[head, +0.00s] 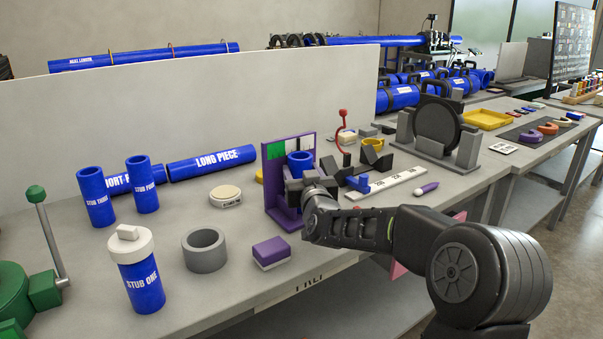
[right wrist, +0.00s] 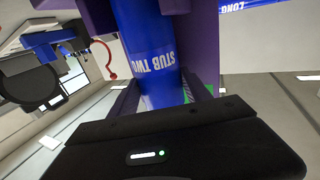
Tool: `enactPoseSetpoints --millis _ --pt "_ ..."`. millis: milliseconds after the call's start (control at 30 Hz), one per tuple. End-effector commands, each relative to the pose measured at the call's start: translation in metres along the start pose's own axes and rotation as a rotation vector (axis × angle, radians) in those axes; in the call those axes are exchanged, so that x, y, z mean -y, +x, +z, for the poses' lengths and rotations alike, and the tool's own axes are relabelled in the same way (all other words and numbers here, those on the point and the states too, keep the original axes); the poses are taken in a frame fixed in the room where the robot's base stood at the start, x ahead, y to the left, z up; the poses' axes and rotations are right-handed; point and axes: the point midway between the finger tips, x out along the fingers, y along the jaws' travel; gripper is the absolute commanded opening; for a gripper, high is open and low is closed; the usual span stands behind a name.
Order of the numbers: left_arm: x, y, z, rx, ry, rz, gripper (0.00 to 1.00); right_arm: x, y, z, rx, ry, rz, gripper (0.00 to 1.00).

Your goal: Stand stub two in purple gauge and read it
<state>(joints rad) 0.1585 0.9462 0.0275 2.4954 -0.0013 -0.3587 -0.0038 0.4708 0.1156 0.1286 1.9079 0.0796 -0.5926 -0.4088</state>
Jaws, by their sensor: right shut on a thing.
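The purple gauge (head: 277,178) stands on the cart top near the middle, with a green and white back panel. Stub two (head: 300,161) is a blue tube whose top rim shows in front of that panel. My right gripper (head: 308,188) is at the gauge, shut on stub two, and hides its lower part. In the right wrist view, stub two (right wrist: 150,50) shows its label and sits between purple gauge walls (right wrist: 205,50). I cannot tell whether its foot rests on the gauge base. My left gripper is not in view.
Stub one (head: 140,280) with a white cap, stub three (head: 96,198) and stub four (head: 142,185) stand at left. A grey ring (head: 205,250) and a purple block (head: 271,252) lie in front of the gauge. A white ruler strip (head: 385,183) lies right.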

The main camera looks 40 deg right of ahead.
Motion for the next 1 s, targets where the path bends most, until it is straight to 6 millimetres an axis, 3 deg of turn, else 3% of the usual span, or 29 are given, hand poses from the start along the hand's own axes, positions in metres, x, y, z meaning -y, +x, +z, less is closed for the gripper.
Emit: enactPoseSetpoints --millis 200,233,400,500,833,1000 --pt "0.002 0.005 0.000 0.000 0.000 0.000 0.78 0.000 0.000 0.003 -0.002 0.000 0.000 0.00" --pt "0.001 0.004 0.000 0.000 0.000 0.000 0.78 0.000 0.000 0.003 0.000 0.000 -0.001 0.58" --pt "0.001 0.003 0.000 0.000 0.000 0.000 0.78 0.000 0.000 0.002 0.000 0.000 0.000 0.72" --pt "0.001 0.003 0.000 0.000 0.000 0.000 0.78 0.000 0.000 0.002 0.000 0.000 0.000 0.78" --pt "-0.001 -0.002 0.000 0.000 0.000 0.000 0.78 0.000 0.000 -0.002 0.000 -0.001 0.000 0.78" --pt "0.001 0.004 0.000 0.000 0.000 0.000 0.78 0.000 -0.019 -0.001 -0.002 -0.001 -0.001 0.78"
